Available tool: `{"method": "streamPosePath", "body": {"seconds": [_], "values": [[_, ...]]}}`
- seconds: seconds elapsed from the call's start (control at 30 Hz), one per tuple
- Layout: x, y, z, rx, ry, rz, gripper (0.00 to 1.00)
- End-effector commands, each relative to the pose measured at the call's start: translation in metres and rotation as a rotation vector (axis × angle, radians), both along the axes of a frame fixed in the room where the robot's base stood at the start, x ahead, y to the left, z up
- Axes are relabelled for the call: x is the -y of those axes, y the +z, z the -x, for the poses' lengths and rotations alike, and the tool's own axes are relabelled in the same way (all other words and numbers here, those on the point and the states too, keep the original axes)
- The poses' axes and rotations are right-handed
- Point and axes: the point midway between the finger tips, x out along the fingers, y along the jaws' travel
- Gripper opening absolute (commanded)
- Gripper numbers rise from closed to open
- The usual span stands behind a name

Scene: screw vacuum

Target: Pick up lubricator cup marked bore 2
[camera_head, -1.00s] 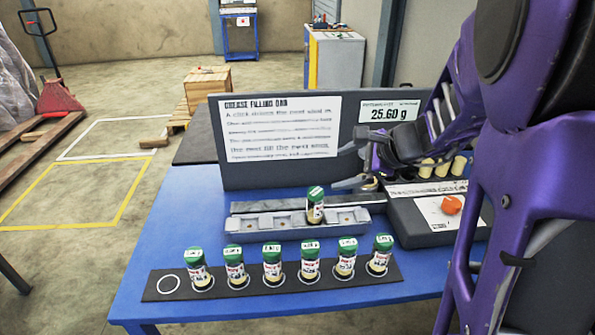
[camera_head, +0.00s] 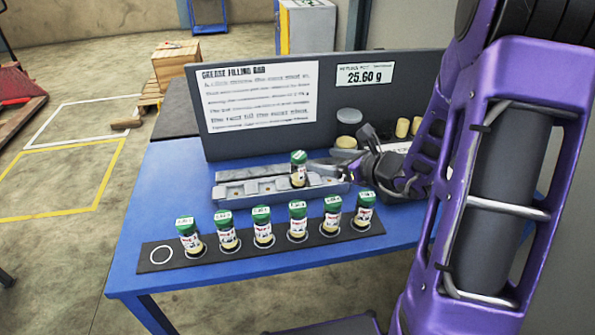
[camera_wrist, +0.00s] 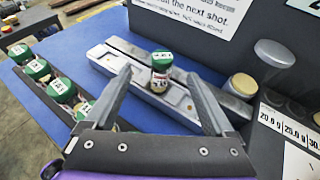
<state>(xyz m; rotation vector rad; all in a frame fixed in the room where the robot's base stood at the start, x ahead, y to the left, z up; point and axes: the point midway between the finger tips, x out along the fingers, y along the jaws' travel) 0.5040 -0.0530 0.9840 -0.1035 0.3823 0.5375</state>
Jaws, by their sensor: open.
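Several small cups with green lids and white-and-red labels are in view. One cup (camera_head: 299,170) stands upright in the grey slotted rack (camera_head: 236,198), and it also shows in the wrist view (camera_wrist: 161,72). My gripper (camera_head: 314,168) is open and low at the rack, its fingers pointing left toward this cup. In the wrist view the cup appears between the two open fingertips, with nothing gripped. The other cups, such as the leftmost (camera_head: 189,237), stand in a row on a black strip (camera_head: 215,256). The lid markings are too small to read surely.
An empty white ring (camera_head: 161,255) is at the strip's left end. A dark panel (camera_head: 230,143) with a sign and a 25.60 g display (camera_head: 365,74) stands behind the rack. Pale cylinders (camera_head: 402,127) are at the right. The blue table (camera_head: 170,190) is clear left of the rack.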

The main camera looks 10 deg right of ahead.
Motion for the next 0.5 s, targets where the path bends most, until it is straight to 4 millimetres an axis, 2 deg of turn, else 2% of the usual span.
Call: {"method": "streamPosePath", "body": {"seconds": [0.3,0.5], "values": [[-0.034,-0.028,-0.055,0.0,0.005,0.002,0.89],[-0.044,-0.036,-0.072,0.0,0.002,0.002,0.89]]}}
